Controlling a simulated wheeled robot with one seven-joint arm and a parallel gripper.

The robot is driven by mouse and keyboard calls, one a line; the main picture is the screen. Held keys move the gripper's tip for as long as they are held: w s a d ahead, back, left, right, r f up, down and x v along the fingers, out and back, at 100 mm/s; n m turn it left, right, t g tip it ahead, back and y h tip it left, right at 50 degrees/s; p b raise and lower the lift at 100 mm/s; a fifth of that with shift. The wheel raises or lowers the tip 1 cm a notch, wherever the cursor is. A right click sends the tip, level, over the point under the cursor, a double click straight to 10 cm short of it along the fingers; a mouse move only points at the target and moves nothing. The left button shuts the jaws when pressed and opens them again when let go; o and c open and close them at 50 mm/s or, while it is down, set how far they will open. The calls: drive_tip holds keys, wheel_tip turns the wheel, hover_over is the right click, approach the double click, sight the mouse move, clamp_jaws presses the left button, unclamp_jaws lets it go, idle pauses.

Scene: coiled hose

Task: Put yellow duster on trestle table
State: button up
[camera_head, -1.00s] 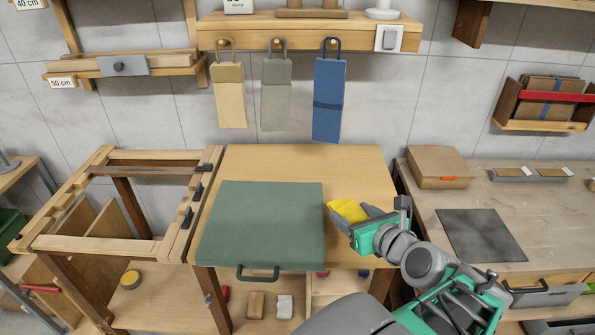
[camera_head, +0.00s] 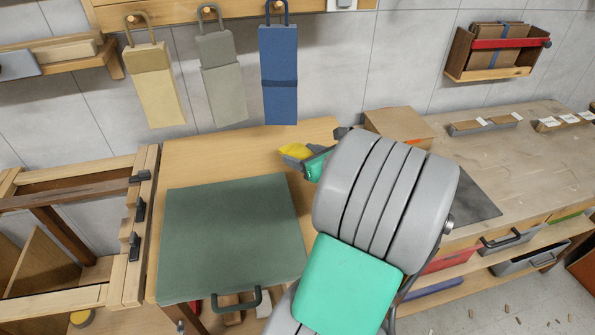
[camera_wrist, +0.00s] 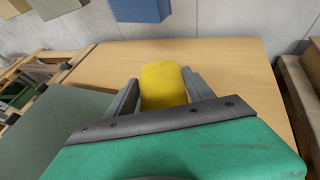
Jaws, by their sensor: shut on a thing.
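The yellow duster (camera_head: 294,151) is a small folded cloth between the fingers of my gripper (camera_head: 297,158). In the wrist view the duster (camera_wrist: 164,86) shows between the two grey fingers of the gripper (camera_wrist: 162,92). My gripper is shut on it, over the back right of the light wooden table (camera_head: 222,152), which looks like the trestle table. The bare wood also shows around the duster in the wrist view (camera_wrist: 225,60). I cannot tell whether the duster touches the wood. My arm hides the table's right side in the head view.
A green flat case or board (camera_head: 232,232) with a dark handle covers the table's front. An open wooden frame (camera_head: 75,188) stands left. A workbench (camera_head: 475,150) with a cardboard box (camera_head: 398,124) stands right. A yellow, a grey and a blue (camera_head: 278,75) strip hang behind.

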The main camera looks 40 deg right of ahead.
drive_tip(key=d+f, duration=0.1)
drive_tip(key=w+f, duration=0.1)
drive_tip(key=d+f, duration=0.1)
drive_tip(key=shift+w+d+f, duration=0.3)
drive_tip(key=shift+f, duration=0.05)
drive_tip(key=shift+w+d+f+b, duration=0.1)
drive_tip(key=shift+f+b, duration=0.3)
drive_tip(key=shift+f, duration=1.3)
drive_tip(key=shift+f, duration=0.2)
drive_tip(key=o, duration=1.3)
drive_tip(key=shift+o, duration=0.2)
drive_tip(key=shift+r, duration=0.1)
